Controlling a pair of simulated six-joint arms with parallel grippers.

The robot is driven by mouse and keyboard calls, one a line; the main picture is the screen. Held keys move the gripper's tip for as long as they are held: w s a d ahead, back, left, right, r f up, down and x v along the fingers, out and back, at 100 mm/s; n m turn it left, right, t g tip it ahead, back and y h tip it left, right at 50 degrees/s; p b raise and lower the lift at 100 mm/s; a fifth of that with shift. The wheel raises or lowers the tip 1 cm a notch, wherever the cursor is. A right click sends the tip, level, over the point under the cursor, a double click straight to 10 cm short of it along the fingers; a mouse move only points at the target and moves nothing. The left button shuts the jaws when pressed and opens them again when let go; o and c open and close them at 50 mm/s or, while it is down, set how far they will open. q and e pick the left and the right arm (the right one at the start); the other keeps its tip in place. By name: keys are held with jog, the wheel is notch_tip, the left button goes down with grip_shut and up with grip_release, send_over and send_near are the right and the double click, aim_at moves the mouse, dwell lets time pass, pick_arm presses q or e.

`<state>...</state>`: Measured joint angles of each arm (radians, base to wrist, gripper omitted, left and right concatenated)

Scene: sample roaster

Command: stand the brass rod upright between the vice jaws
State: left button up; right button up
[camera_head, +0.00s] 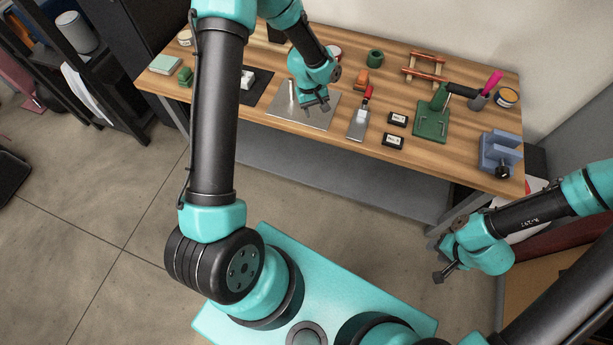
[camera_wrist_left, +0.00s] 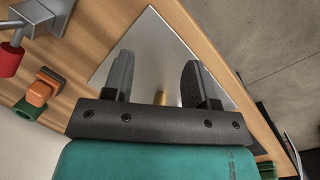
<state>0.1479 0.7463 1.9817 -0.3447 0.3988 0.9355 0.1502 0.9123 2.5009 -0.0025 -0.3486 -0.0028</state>
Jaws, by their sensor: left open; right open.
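The blue vice (camera_head: 499,152) stands at the right end of the bench. My left gripper (camera_head: 317,106) is open over the bare metal plate (camera_head: 285,109), pointing down toward it. In the left wrist view a short brass-coloured piece (camera_wrist_left: 160,98), likely the brass rod, shows between the open left fingers (camera_wrist_left: 160,80). Neither finger visibly touches it, and its lower part is hidden behind the gripper's palm. In the head view I cannot make the rod out for sure. My right gripper (camera_head: 441,276) is open and empty, off the bench in front of its right end.
A red-handled scraper (camera_head: 360,115) lies right of the plate, with two black labelled blocks (camera_head: 397,118) beyond it. A dark mat (camera_head: 256,86) lies left.

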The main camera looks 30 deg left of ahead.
pick_arm(q)
jog(key=s+d+f+m, duration=0.3)
jog(key=s+d+f, duration=0.1)
jog(key=s, duration=0.6)
jog(key=s+d+f+m+h, duration=0.1)
jog(key=s+d+f+m, duration=0.3)
jog(key=s, duration=0.7)
jog(key=shift+d+f+t, duration=0.3)
jog(key=shift+d+f, duration=0.05)
jog(key=shift+f, duration=0.3)
jog(key=shift+c, duration=0.5)
jog(key=shift+c, duration=0.7)
jog(key=shift+w, duration=0.1)
